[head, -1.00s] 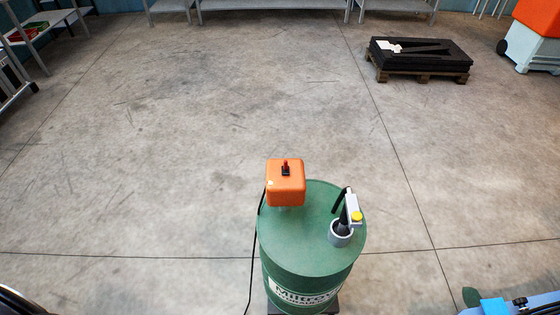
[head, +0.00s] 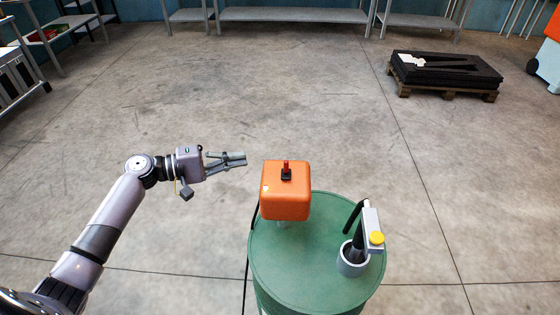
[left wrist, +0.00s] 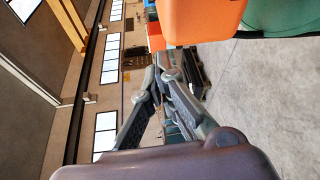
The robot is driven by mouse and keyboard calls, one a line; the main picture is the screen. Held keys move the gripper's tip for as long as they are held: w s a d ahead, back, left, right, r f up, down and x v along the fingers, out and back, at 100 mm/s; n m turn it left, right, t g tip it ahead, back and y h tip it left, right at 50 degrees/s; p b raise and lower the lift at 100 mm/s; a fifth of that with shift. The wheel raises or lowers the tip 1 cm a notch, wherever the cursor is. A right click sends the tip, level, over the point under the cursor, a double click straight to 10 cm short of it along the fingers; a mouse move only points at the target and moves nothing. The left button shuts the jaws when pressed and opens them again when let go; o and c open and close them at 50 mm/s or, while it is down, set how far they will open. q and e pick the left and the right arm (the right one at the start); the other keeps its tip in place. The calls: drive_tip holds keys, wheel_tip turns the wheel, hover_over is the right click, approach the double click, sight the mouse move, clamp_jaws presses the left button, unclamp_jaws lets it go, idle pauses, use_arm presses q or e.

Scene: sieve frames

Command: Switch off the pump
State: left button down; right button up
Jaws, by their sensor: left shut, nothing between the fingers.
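The pump is an orange box (head: 286,195) on the top of a green drum (head: 300,270) in the head view. A red switch lever (head: 286,166) with a black base stands up on the box's top. My left gripper (head: 245,158) is to the left of the orange box, apart from it, shut and empty, with its fingers pointing right. In the left wrist view the orange box (left wrist: 200,20) shows at the top, beside the fingers (left wrist: 163,62). The lever does not show there. My right gripper is not in view.
A black cable (head: 247,245) hangs at the drum's left. A pallet (head: 445,92) with dark sheets lies far right. The floor between is clear.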

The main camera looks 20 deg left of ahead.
sight(275, 167)
use_arm(q)
drive_tip(key=shift+s+d+r+h, duration=0.15)
drive_tip(key=shift+r+h, duration=0.1)
drive_tip(key=shift+r, duration=0.35)
drive_tip(key=shift+d+r+h, duration=0.1)
drive_tip(key=shift+r+h, duration=0.15)
drive_tip(key=shift+r, duration=0.35)
drive_tip(key=w+d+p, duration=0.1)
drive_tip(key=d, duration=0.2)
drive_tip(key=w+d+p, duration=0.1)
drive_tip(key=d, duration=0.2)
drive_tip(key=w+d+p, duration=0.1)
drive_tip(key=d, duration=0.2)
drive_tip(key=shift+p, duration=0.35)
drive_tip(key=shift+s, duration=0.55)
drive_tip(key=shift+d, duration=0.1)
